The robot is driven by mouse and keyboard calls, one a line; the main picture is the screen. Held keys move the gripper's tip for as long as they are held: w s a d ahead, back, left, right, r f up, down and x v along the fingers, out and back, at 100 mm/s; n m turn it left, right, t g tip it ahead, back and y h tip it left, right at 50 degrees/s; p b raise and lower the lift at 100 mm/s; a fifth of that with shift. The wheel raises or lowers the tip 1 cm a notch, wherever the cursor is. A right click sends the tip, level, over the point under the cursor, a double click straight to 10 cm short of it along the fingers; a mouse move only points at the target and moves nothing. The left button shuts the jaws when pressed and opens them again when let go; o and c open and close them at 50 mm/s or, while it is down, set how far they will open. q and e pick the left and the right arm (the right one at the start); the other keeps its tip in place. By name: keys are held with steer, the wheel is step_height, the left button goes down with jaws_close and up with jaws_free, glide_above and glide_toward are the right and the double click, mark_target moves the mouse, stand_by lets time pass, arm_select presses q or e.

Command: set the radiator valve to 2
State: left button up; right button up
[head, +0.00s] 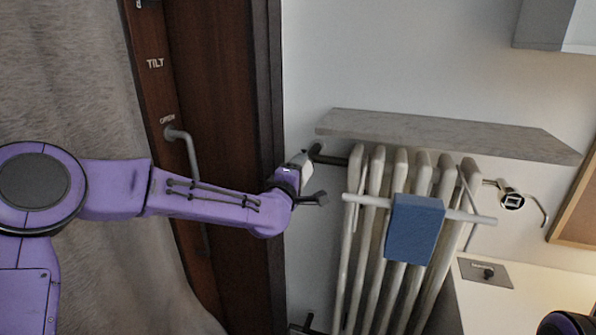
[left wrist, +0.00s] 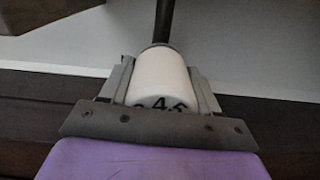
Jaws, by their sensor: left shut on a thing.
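The radiator valve is a white cylindrical knob (left wrist: 160,78) in the left wrist view, on a dark pipe (left wrist: 163,22). A 4 shows in the middle of the knob's near edge, with parts of other digits on both sides, probably 3 and 5. No 2 is visible, and I cannot tell which number is set. My left gripper (head: 299,171) is at the knob, left of the radiator (head: 355,230) in the head view. Its fingers are shut on the knob's two sides. In the head view the knob is small and mostly covered by the gripper.
A grey shelf (head: 440,132) lies above the radiator. A dark wooden door frame (head: 220,90) with a handle (head: 185,145) and a grey curtain (head: 65,80) are on the left. A pale desk (head: 545,290) is at lower right.

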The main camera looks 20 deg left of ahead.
arm_select(q)
steer(key=shift+f+m, duration=0.1)
steer(key=shift+m, duration=0.5)
steer(key=o, duration=1)
steer(key=shift+o, duration=0.2)
steer(key=s+b, duration=0.1)
steer(key=s, duration=0.9)
steer(key=shift+s+a+b, duration=0.2)
steer(key=shift+s+b, duration=0.1)
